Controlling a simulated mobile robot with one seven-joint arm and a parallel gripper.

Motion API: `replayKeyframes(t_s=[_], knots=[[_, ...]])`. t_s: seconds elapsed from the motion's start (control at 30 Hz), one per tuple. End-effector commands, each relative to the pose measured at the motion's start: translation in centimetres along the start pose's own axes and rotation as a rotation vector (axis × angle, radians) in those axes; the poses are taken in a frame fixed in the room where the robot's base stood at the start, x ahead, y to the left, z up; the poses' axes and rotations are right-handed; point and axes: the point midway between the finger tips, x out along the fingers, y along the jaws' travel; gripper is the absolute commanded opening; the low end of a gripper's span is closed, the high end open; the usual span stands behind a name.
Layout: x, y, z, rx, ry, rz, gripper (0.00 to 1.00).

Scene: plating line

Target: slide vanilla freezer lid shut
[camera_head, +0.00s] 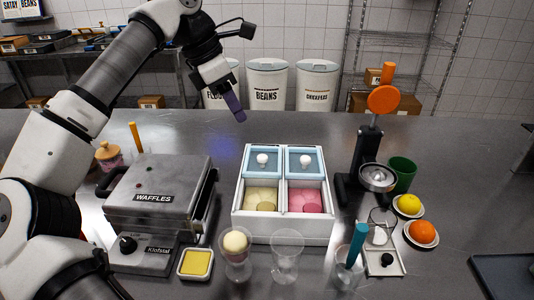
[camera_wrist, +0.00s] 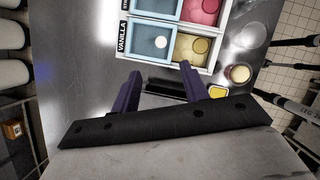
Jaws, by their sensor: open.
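The white freezer (camera_head: 283,232) stands mid-counter with two light-blue sliding lids. The vanilla lid (camera_head: 250,168) is the left one, with a white knob (camera_head: 262,160). It sits at the back, leaving the pale yellow vanilla ice cream (camera_head: 260,200) uncovered in front. In the wrist view, the vanilla lid (camera_wrist: 145,42) lies beside the "VANILLA" label (camera_wrist: 122,37). My gripper (camera_head: 236,108) is open and empty, above and behind the freezer's left side. Its purple fingers (camera_wrist: 160,75) are apart, with the knob beyond them in the wrist view. They appear clear of the lid.
The other lid (camera_head: 317,168) is also back, with pink ice cream (camera_head: 305,201) showing. A waffle iron (camera_head: 160,190) stands left. A juicer press (camera_head: 367,150) stands right. Glasses (camera_head: 287,250) stand in front. The counter behind the freezer is clear.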

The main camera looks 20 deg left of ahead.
Motion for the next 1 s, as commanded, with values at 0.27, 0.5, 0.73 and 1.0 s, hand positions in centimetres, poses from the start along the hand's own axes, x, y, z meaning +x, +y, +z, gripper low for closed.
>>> replayKeyframes(t_s=[0.27, 0.5, 0.73, 1.0], knots=[[2.4, 0.0, -0.3, -0.001, 0.008, -0.003, 0.45], [7.5, -0.1, -0.2, 0.000, 0.006, -0.005, 0.45], [11.7, -0.1, -0.2, -0.001, 0.004, -0.004, 0.45], [13.8, 0.0, -0.2, -0.001, 0.004, -0.001, 0.45]])
